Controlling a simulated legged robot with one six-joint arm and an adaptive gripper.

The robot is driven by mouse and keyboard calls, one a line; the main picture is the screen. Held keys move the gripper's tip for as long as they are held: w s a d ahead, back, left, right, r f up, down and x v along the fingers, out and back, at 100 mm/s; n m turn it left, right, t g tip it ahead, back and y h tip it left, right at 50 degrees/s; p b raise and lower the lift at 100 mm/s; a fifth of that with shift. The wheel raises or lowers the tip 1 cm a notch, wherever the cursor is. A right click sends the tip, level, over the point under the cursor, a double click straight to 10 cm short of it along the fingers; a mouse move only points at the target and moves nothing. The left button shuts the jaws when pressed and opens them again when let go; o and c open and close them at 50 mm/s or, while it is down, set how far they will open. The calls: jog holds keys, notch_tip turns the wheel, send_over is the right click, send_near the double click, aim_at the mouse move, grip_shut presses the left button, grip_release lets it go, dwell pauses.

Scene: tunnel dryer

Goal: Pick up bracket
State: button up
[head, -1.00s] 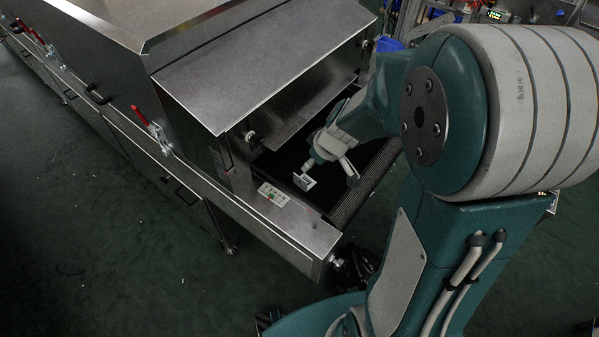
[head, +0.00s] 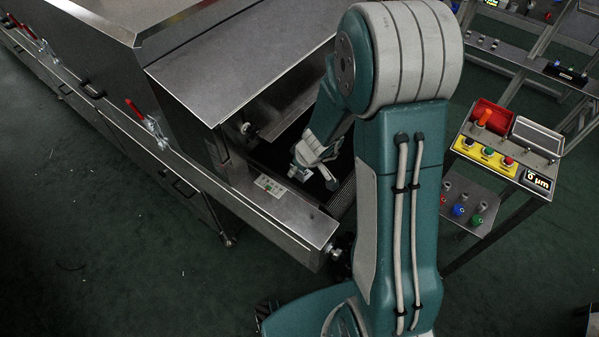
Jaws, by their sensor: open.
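The bracket (head: 299,174), a small pale piece, is on the dark belt inside the dryer's open end. Only a small part of it shows beside my gripper; the rest is hidden. My gripper (head: 311,178) is open and points down over the belt, close to the bracket. One finger is at the bracket, and the other is apart to its right. I cannot tell whether they touch it.
The steel dryer (head: 245,55) has a hood over the belt and a side rail with a control panel (head: 269,186). A cart (head: 505,155) with buttons, a red bin and a display stands at right. Dark green floor is clear at lower left.

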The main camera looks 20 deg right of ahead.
jog(key=shift+x, duration=1.3)
jog(key=shift+a, duration=0.1)
grip_shut()
